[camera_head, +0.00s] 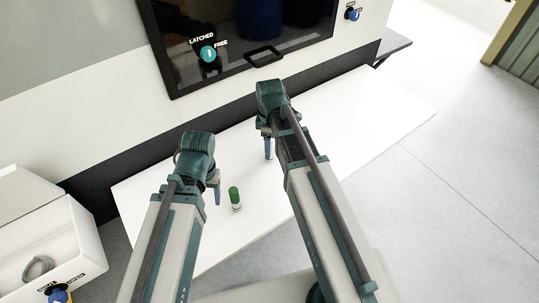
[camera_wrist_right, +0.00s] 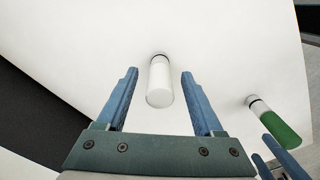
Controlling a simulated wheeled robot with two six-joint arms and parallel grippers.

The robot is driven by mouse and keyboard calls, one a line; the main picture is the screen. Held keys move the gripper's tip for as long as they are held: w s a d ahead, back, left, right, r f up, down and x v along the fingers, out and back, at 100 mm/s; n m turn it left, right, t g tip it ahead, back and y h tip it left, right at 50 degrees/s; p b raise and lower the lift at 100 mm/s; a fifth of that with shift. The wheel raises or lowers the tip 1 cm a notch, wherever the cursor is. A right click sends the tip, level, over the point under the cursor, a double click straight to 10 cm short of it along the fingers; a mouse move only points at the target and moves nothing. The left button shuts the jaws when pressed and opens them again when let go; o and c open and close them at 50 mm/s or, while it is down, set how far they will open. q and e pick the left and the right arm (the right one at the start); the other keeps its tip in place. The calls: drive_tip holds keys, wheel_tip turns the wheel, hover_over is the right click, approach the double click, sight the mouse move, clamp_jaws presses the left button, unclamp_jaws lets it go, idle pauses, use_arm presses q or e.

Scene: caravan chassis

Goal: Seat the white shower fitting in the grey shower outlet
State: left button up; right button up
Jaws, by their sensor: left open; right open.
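The white shower fitting (camera_wrist_right: 160,80) is a white cylinder with a dark ring at its far end, on the white table. In the right wrist view it sits between the two blue fingers of my right gripper (camera_wrist_right: 159,92), with a gap on each side. My right gripper (camera_head: 268,150) is open and largely hides the fitting in the head view. My left gripper (camera_head: 216,192) is open and empty beside a green-topped fitting (camera_head: 235,198). I cannot make out the grey shower outlet in either view.
The green and white fitting also shows in the right wrist view (camera_wrist_right: 278,124). The white table (camera_head: 370,115) is clear at right. A dark window (camera_head: 240,40) is behind.

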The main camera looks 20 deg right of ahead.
use_arm(q)
drive_tip(key=shift+f, duration=0.7)
use_arm(e)
drive_tip(key=shift+f, duration=0.65)
use_arm(q)
drive_tip(key=shift+r, duration=0.1)
use_arm(e)
drive_tip(key=shift+r, duration=0.1)
clamp_jaws()
use_arm(q)
drive_tip(key=shift+r, duration=0.1)
use_arm(e)
drive_tip(key=shift+r, duration=0.1)
wheel_tip(320, 180, up, 10)
drive_tip(key=p, duration=0.9)
drive_tip(key=shift+p, duration=0.4)
use_arm(q)
wheel_tip(320, 180, up, 10)
